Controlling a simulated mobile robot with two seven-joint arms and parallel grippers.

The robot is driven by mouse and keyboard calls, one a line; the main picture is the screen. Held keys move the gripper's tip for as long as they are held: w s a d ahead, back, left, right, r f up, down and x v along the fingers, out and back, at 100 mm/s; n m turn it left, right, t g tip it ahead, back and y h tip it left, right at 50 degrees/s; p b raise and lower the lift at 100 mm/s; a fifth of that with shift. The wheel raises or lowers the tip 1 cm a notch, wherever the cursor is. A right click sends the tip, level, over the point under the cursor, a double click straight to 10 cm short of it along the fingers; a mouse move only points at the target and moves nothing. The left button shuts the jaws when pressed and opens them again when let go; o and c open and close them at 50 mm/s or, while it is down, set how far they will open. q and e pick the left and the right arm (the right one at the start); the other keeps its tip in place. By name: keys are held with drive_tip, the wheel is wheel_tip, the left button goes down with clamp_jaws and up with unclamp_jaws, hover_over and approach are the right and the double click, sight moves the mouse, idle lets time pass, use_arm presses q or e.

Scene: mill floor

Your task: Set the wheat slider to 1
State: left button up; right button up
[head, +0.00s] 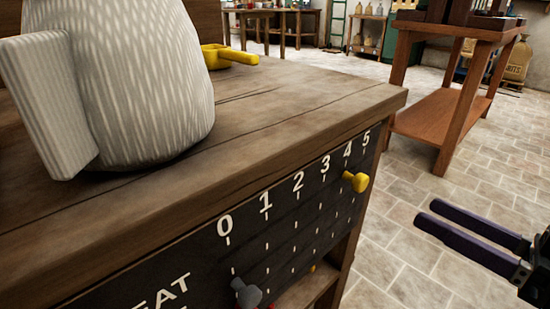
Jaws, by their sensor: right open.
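The dark slider panel (290,220) is on the front of a wooden bench, with white numbers 0 to 5. Part of a label ending in "EAT" (160,293) shows at lower left; its start is cut off. A yellow knob (357,182) sticks out in what looks like that label's row, near the 4 mark. A grey knob (247,293) sits lower, near the 0 column. My right gripper (427,213) is open and empty, to the right of the panel and apart from the yellow knob. My left gripper is not in view.
A large pale ribbed sack-like object (130,85) and a yellow scoop (228,57) rest on the bench top (300,90). A wooden table (440,115) stands behind right. Tiled floor (400,250) between is clear.

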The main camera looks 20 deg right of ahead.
sight(365, 185)
drive_tip(key=b+x, duration=0.1)
drive_tip(key=x, duration=0.2)
drive_tip(key=b+x, duration=0.1)
drive_tip(key=x, duration=0.2)
drive_tip(key=f+b+x, duration=0.1)
drive_tip(key=x, duration=0.3)
drive_tip(key=shift+w, duration=0.1)
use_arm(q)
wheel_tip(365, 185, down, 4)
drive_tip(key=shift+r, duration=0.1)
use_arm(e)
drive_tip(key=c, duration=0.3)
clamp_jaws()
idle(0.6)
